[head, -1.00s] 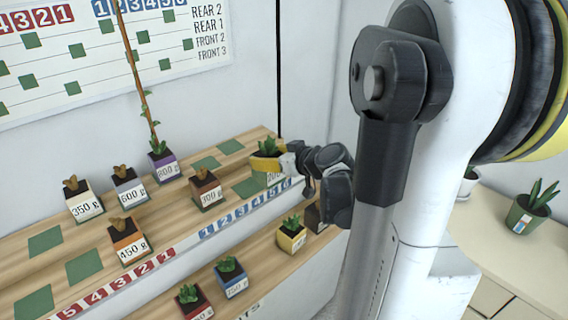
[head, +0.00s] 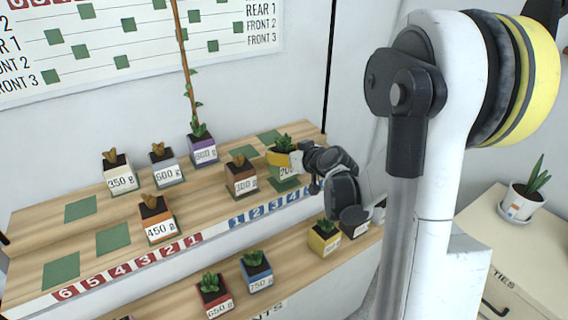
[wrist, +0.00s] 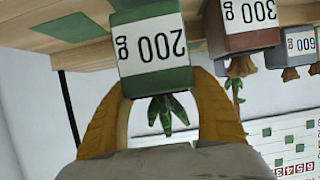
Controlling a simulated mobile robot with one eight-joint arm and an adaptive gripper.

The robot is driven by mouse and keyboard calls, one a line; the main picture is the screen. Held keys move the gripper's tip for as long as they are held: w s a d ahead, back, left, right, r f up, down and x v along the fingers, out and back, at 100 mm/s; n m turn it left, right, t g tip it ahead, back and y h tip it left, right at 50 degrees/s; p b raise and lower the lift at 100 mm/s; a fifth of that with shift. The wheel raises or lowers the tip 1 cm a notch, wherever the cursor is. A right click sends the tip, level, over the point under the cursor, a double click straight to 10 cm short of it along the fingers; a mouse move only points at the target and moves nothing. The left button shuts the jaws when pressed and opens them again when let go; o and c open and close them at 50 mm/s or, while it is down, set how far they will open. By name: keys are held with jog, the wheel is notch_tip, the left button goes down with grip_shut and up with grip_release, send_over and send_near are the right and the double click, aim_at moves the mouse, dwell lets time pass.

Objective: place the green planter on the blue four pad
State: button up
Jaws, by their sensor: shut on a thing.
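My gripper (head: 281,160) has its yellow fingers closed on the sides of a planter labelled 200 g with a leafy plant (head: 283,143). In the wrist view the planter (wrist: 155,55) appears upside down, with a white label and green showing. In the head view the fingers hide much of it. It is upright, at the right part of the upper shelf, over or just above a green pad (head: 286,186). I cannot tell whether it touches. Blue number tiles (head: 281,206) run along the shelf front below; which pad belongs to four is not clear.
A brown 300 g planter (head: 241,178) stands close to the left, with several more planters beyond, including the purple 800 g one (head: 204,152) with a tall stem. A yellow planter (head: 323,238) stands on the lower shelf. Bare pads (head: 80,208) lie left.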

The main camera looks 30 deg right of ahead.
jog(key=shift+f+b, duration=0.5)
jog(key=shift+f, duration=1)
jog(key=shift+f, duration=0.15)
jog(key=o, duration=1.3)
jog(key=shift+o, duration=0.2)
